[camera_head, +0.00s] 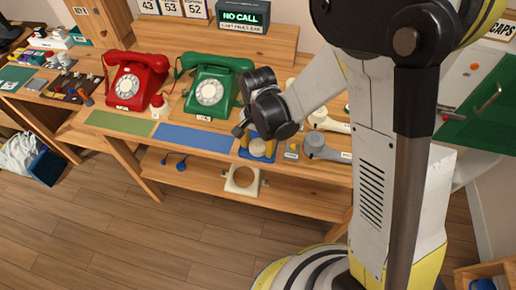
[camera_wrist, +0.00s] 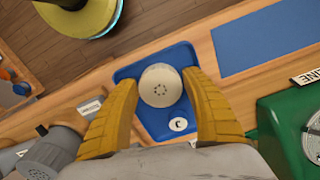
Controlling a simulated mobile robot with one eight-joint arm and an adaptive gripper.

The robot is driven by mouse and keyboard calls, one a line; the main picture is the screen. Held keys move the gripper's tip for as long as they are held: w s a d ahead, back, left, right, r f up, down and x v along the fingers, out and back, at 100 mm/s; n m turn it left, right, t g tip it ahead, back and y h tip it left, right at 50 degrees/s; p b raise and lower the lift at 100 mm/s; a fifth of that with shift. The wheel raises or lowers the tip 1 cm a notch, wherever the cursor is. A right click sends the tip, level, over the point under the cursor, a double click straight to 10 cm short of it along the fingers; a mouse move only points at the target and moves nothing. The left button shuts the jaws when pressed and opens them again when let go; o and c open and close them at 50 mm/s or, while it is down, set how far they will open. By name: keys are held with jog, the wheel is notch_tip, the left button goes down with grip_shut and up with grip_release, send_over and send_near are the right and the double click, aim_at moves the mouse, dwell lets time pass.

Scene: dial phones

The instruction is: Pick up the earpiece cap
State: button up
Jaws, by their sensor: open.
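A round cream earpiece cap (camera_wrist: 160,86) with small holes in its face lies in a blue tray (camera_wrist: 154,120) on the bench. My gripper (camera_wrist: 161,79) is open above it, with one yellow finger on each side of the cap. The cap lies between the fingertips; I cannot tell whether either finger touches it. In the head view the cap (camera_head: 262,150) shows below my wrist, in the small blue tray (camera_head: 244,154) at the bench's front edge.
A green phone (camera_head: 210,88) and a red phone (camera_head: 133,82) stand to the left. A blue mat (camera_head: 194,138) and a green mat (camera_head: 120,124) lie along the front edge. A grey handset (camera_head: 318,145) lies just right of the tray.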

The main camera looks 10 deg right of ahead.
jog(key=shift+r, duration=0.1)
jog(key=c, duration=0.6)
